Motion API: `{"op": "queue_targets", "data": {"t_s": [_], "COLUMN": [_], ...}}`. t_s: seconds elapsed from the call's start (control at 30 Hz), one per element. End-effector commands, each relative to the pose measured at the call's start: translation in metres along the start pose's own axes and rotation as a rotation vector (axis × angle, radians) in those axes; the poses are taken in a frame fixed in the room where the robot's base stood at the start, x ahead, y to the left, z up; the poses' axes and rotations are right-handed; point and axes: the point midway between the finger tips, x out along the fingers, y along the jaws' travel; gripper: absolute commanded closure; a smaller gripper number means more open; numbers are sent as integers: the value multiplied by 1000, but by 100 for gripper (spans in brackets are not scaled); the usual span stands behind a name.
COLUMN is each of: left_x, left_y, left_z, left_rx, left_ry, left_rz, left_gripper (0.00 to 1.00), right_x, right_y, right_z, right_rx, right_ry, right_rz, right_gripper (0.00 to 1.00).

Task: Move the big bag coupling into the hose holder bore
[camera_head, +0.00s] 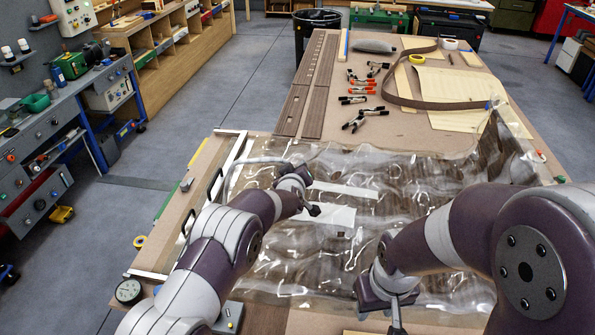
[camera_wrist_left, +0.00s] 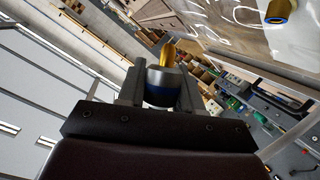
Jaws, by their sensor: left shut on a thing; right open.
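My left gripper (camera_wrist_left: 160,92) is shut on a grey coupling with a blue band and a brass tip (camera_wrist_left: 167,55), seen close up in the left wrist view. I take this to be the big bag coupling. My right gripper (camera_head: 396,312) is open and points down over the near part of the bag, apart from the coupling. I cannot make out the hose holder bore for sure in either view.
A second brass fitting with a blue ring (camera_wrist_left: 280,12) shows at the top right of the left wrist view. A round gauge (camera_head: 128,291) lies at the table's near left corner. Several clamps (camera_head: 362,90) and brown strips (camera_head: 306,85) lie on the far part.

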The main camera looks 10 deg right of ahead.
Motion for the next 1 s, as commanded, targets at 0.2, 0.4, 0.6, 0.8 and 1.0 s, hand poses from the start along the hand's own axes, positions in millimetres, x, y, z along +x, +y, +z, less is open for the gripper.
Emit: {"op": "queue_targets", "data": {"t_s": [0.2,0.4,0.6,0.8,1.0], "left_x": [-5,-13,-20,-26,-26], "left_y": [9,21,32,42,42], "left_z": [-13,-32,-49,-64,-64], "left_rx": [0,-1,0,-1,-1], "left_ry": [1,2,2,2,1], "left_rz": [1,1,1,1,0], "left_gripper": [100,100,100,100,100], "right_x": [-12,-27,-41,-55,-54], "right_y": [0,0,0,0,0], "right_z": [-1,-3,-5,-7,-6], "right_rx": [0,0,0,0,0], "right_ry": [0,0,0,0,0], "right_rz": [0,0,0,0,0], "right_gripper": [57,57,57,57,57]}}
